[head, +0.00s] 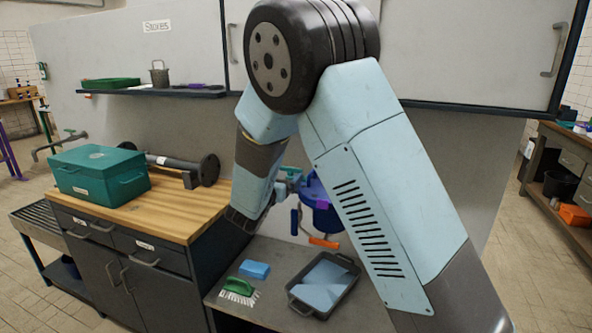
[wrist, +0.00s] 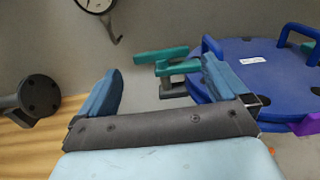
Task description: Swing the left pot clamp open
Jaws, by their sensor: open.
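The blue pot (wrist: 245,65) shows at the right of the wrist view, with a flat round lid and a white label. A teal clamp (wrist: 160,55), made of short bars, stands at its left side. Another teal part (wrist: 305,32) and a purple part (wrist: 302,127) sit at its right. My gripper (wrist: 162,88) is open and empty, its blue fingers wide apart. The teal clamp appears between the fingers in the picture, nearer the right one; I see no contact. In the head view the pot (head: 320,215) is partly hidden by my arm.
A wooden-topped cabinet (head: 195,212) with a green toolbox (head: 100,174) and a dark flanged pipe (head: 185,165) stands at the left. A grey tray (head: 348,290), a blue sponge (head: 254,269) and a green brush (head: 239,286) lie on the lower bench. A gauge hangs on the wall behind.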

